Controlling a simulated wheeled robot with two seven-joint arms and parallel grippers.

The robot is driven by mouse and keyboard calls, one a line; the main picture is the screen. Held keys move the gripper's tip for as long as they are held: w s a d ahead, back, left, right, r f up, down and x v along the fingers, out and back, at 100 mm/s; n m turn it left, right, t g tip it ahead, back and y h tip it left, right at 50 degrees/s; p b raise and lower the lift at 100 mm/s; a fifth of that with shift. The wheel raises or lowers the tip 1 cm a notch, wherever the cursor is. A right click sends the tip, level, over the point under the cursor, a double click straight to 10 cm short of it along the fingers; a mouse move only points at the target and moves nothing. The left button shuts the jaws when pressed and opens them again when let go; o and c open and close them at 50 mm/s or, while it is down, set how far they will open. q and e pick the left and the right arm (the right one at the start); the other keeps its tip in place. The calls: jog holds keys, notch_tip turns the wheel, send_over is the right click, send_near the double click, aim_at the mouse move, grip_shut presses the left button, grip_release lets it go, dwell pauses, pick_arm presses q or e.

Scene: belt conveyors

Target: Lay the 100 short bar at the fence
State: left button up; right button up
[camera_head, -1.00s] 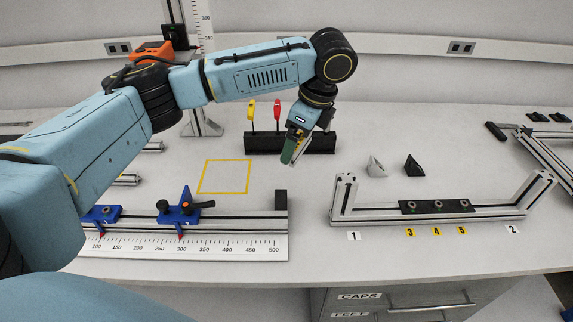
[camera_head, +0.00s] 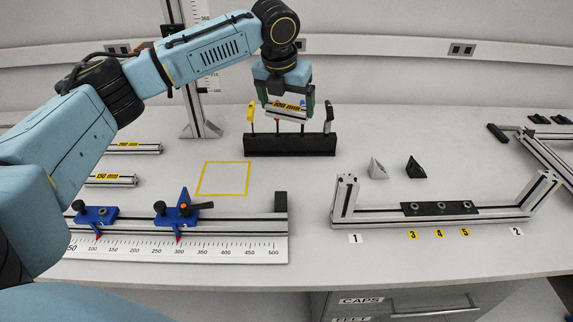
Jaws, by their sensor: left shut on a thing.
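My left gripper (camera_head: 286,107) is shut on a short silver bar with a yellow label that seems to read 100 mm, the 100 short bar (camera_head: 272,109). The fence (camera_head: 245,218) is a silver rail at the front left. It has a black end block (camera_head: 281,201) at its right end, a ruler (camera_head: 225,250) along its front, and two blue clamps (camera_head: 176,210) on it. My right gripper is not in view.
The black rack (camera_head: 290,146) holds several upright tools. A yellow taped square (camera_head: 223,179) on the bench is empty. Labelled bars (camera_head: 130,148) lie at the left, partly behind my arm. A frame with upright ends (camera_head: 430,215) stands right, with two small wedges (camera_head: 416,167) behind it.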

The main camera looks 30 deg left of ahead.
pick_arm(q)
notch_tip(320, 180, down, 13)
jog(key=shift+r+b, duration=0.15)
jog(key=shift+b, duration=0.7)
notch_tip(320, 180, down, 4)
jog(key=shift+f+b, duration=0.1)
jog(key=shift+b, duration=0.25)
jog(key=shift+f, duration=0.25)
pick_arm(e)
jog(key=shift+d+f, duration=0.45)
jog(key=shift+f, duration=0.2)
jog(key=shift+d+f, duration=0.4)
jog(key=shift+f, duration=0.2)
pick_arm(q)
jog(key=shift+f, duration=0.1)
jog(key=o, duration=0.6)
jog(key=shift+o, duration=0.7)
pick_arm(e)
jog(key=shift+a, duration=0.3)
